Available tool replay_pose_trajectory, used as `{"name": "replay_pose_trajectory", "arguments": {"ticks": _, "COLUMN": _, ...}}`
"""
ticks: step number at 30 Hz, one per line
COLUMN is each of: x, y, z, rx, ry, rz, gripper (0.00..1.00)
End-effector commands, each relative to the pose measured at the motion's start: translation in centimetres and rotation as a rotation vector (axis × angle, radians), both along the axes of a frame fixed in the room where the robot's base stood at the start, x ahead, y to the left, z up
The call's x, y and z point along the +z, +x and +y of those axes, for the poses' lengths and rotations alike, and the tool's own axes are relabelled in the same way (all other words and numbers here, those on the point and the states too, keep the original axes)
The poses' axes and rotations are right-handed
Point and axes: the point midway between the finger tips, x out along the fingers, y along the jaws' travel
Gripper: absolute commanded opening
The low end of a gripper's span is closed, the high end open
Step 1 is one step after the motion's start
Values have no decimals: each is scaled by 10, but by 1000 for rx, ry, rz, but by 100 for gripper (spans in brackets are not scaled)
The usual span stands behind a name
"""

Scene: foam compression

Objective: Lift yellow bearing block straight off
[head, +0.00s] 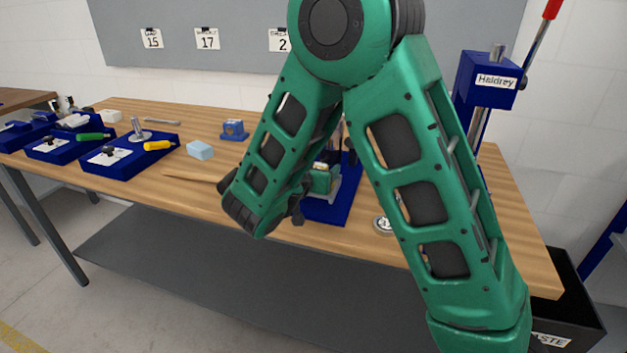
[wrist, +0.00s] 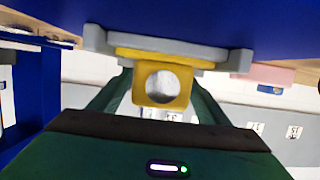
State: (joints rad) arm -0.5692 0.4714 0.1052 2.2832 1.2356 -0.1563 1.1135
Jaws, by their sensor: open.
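In the wrist view, which looks upside down, the yellow bearing block (wrist: 161,84) has a round hole and sits against a grey fixture (wrist: 240,62) on a blue base (wrist: 200,20). The block is between the two green fingers of my gripper (wrist: 157,98). The fingers are open, one on each side; whether either touches the block I cannot tell. In the head view my arm hides most of this, and only the blue base (head: 328,213) and part of the grey fixture show beside my gripper (head: 298,203).
A blue press (head: 480,85) labelled Haldrey stands at the right, above a black waste bin (head: 572,300). A blue bearing block (head: 234,130), a pale blue foam block (head: 200,150) and blue tool trays (head: 120,165) lie to the left. A round metal piece (head: 382,224) lies near the front edge.

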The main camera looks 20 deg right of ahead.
Motion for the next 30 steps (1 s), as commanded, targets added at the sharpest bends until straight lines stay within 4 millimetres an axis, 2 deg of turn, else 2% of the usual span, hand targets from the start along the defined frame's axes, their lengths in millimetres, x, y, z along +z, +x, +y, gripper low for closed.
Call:
{"name": "replay_pose_trajectory", "arguments": {"ticks": 4, "x": -3, "y": 10, "z": -7, "rx": -1, "ry": 2, "rz": -2, "gripper": 70}}
{"name": "replay_pose_trajectory", "arguments": {"ticks": 11, "x": -3, "y": 11, "z": -8, "rx": 1, "ry": 0, "rz": -2, "gripper": 70}}
{"name": "replay_pose_trajectory", "arguments": {"ticks": 14, "x": -3, "y": 11, "z": -8, "rx": 1, "ry": 1, "rz": -1, "gripper": 51}}
{"name": "replay_pose_trajectory", "arguments": {"ticks": 19, "x": -3, "y": 11, "z": -8, "rx": 1, "ry": 1, "rz": -1, "gripper": 11}}
{"name": "replay_pose_trajectory", "arguments": {"ticks": 20, "x": -2, "y": 11, "z": -8, "rx": 0, "ry": 1, "rz": -3, "gripper": 8}}
{"name": "replay_pose_trajectory", "arguments": {"ticks": 30, "x": 3, "y": 11, "z": -8, "rx": 0, "ry": 1, "rz": -4, "gripper": 8}}
